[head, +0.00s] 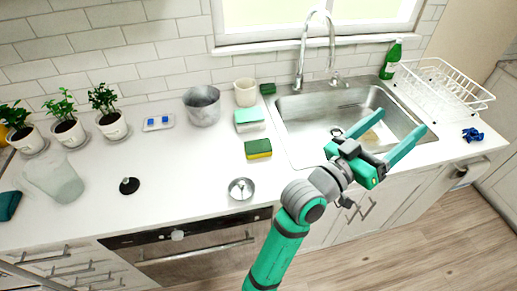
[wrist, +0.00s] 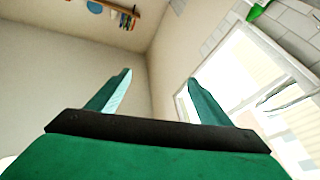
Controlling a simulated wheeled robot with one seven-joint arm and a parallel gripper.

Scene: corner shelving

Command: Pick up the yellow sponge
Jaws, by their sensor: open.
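A sponge with a yellow side and a dark green top (head: 258,149) lies on the white counter left of the sink. A yellowish-brown item (head: 370,138) lies in the sink basin, partly hidden by my gripper; I cannot tell what it is. My gripper (head: 403,119) is open and empty above the right part of the sink, to the right of the yellow-and-green sponge and apart from it. No sponge shows there.
A teal-and-white block (head: 249,119), a beige cup (head: 245,92) and a grey pot (head: 202,106) stand behind the sponge. A metal lid-like item (head: 241,188) lies in front. The faucet (head: 302,55) rises behind the sink (head: 297,128). A white dish rack (head: 440,85) is at right.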

